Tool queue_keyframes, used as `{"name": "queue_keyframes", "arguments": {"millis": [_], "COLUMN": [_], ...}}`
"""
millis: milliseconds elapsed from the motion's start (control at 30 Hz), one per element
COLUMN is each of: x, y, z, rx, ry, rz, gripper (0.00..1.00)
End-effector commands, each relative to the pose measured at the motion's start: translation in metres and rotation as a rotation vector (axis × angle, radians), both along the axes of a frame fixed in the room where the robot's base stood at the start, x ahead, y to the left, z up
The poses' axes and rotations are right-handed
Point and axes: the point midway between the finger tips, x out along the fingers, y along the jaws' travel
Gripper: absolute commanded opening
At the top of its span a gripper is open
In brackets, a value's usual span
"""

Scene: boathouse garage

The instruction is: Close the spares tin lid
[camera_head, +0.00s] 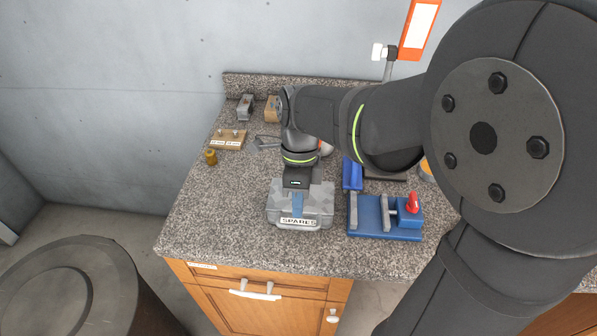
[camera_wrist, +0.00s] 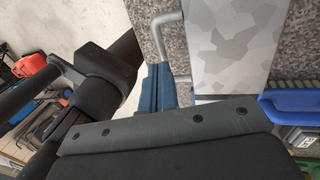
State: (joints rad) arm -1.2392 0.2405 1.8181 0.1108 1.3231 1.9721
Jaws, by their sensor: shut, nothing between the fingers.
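The spares tin (camera_head: 318,210) is a grey camouflage-patterned box near the counter's front edge, with a "SPARES" label on its front. Its lid looks down over the box; I cannot tell whether it is fully seated. In the wrist view the patterned top (camera_wrist: 232,45) fills the upper right, with a grey wire handle (camera_wrist: 163,35) beside it. My gripper (camera_head: 297,205) is shut and empty, pointing down over the front middle of the tin. Its blue fingers also show in the wrist view (camera_wrist: 158,88), close beside the tin. I cannot tell whether they touch it. My wrist hides the tin's back.
A blue fixture (camera_head: 375,232) with a red-topped knob (camera_head: 412,203) stands just right of the tin. A blue bin (camera_head: 352,172) is behind it. A wooden block with pegs (camera_head: 228,140) and a brass piece (camera_head: 210,157) sit back left. The counter (camera_head: 215,215) left of the tin is clear.

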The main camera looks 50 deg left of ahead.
Motion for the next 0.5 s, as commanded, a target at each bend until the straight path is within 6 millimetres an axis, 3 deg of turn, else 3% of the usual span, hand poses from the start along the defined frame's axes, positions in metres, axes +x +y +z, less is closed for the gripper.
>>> {"name": "queue_keyframes", "arguments": {"millis": [300,500], "x": [0.011,0.016], "y": [0.012,0.016], "z": [0.072,0.102], "rx": [0.005,0.002], "ry": [-0.002,-0.001], "rz": [-0.001,-0.001], "gripper": [0.0,0.0]}}
